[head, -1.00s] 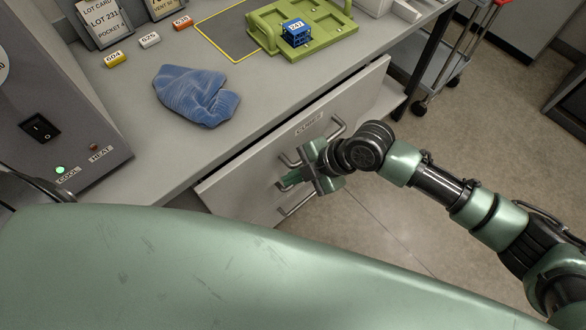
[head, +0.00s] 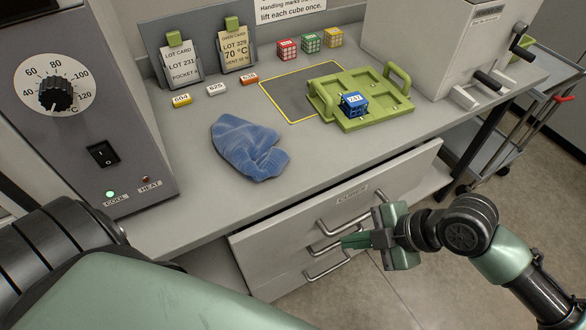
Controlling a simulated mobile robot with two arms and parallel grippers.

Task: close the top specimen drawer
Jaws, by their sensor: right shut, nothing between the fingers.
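The top specimen drawer's pale grey front (head: 290,229) shows below the counter edge, with a label reading "CUBES". No drawer interior shows; I cannot tell whether it is fully flush. Several bar handles (head: 326,272) sit one below another on the drawer fronts. My right gripper (head: 346,241) is in front of these handles, at their right side, with its fingers shut and empty. It overlaps the handles in the picture, and I cannot tell whether it touches one. My left gripper is not in view; only part of my left arm shows at the lower left.
On the counter are a blue cloth (head: 248,148), a green tray (head: 385,118) carrying a blue cube (head: 354,104), and several small tags. An oven (head: 75,105) stands at the left and a grey box (head: 440,45) at the right. A cart (head: 510,125) stands beyond the counter's right end.

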